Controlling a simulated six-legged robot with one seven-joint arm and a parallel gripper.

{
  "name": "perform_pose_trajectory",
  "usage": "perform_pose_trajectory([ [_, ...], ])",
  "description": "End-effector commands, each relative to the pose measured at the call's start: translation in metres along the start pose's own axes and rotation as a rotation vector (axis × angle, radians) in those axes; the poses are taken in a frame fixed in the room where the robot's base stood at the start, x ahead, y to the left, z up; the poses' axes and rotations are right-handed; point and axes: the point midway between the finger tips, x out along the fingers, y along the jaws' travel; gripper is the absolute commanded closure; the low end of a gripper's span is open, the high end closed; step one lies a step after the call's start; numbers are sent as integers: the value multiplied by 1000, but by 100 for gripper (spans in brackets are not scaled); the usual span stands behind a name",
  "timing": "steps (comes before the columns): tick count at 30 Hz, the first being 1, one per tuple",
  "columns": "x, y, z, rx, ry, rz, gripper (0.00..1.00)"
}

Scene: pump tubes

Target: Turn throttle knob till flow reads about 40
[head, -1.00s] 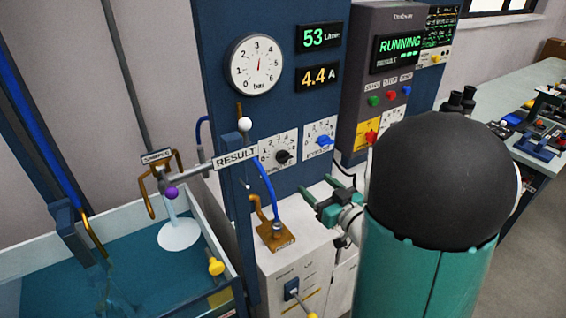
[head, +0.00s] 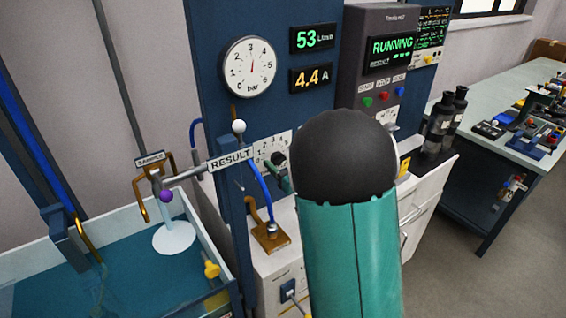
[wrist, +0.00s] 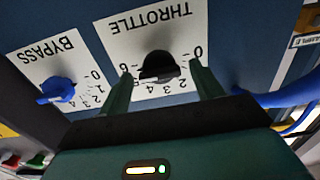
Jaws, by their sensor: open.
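The black throttle knob (wrist: 158,68) sits on a white dial plate (wrist: 150,40) marked THROTTLE, upside down in the wrist view. My gripper (wrist: 160,76) is open, with one green finger on each side of the knob. A gap shows between the fingers and the knob; I cannot tell the depth. In the head view the knob (head: 279,158) is partly hidden by my gripper and arm. The flow display (head: 314,38) reads 53 L/min in green.
The blue bypass knob (wrist: 55,91) is beside the throttle plate. A blue hose (head: 262,181) and the RESULT arm (head: 231,160) with a white ball are left of my gripper. The pressure gauge (head: 250,67) points near 3 bar; the current display (head: 311,79) reads 4.4 A.

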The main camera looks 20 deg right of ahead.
Motion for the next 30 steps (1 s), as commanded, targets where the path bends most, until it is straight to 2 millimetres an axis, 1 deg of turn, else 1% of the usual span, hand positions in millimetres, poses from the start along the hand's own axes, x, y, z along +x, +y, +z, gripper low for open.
perform_pose_trajectory([
  [6, 1, 0, 0, 0, 0, 0, 35],
  [7, 1, 0, 0, 0, 0, 0, 36],
  [11, 0, 0, 0, 0, 0, 0, 62],
  [12, 0, 0, 0, 0, 0, 0, 70],
  [13, 0, 0, 0, 0, 0, 0, 76],
  [14, 0, 0, 0, 0, 0, 0, 79],
  [23, 0, 0, 0, -29, 0, 0, 79],
  [30, 0, 0, 1, -142, -1, 1, 79],
])
